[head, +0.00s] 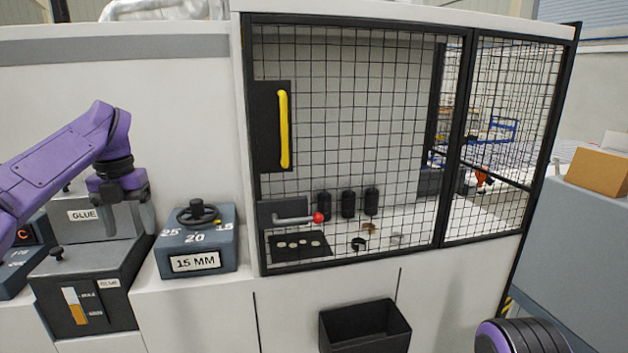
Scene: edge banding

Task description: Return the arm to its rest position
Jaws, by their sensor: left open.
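My left arm (60,160) is purple and comes in from the left, bent at an elbow high up, with its wrist hanging down. My left gripper (122,200) is at the end of it, in front of the grey glue unit (97,222), and is open. Its fingertips are hard to make out against the unit. I cannot tell whether it touches the lid. Nothing shows held in it. Of my right arm, only a dark ribbed part with a purple edge (520,338) shows at the lower right; its gripper is out of view.
A blue-grey box with a black handwheel (198,213) and a 15 MM label stands right of the glue unit. A closed mesh door (350,150) with a yellow handle (284,130) covers the machine. A black open bin (365,325) sits below. A cardboard box (598,172) is at the right.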

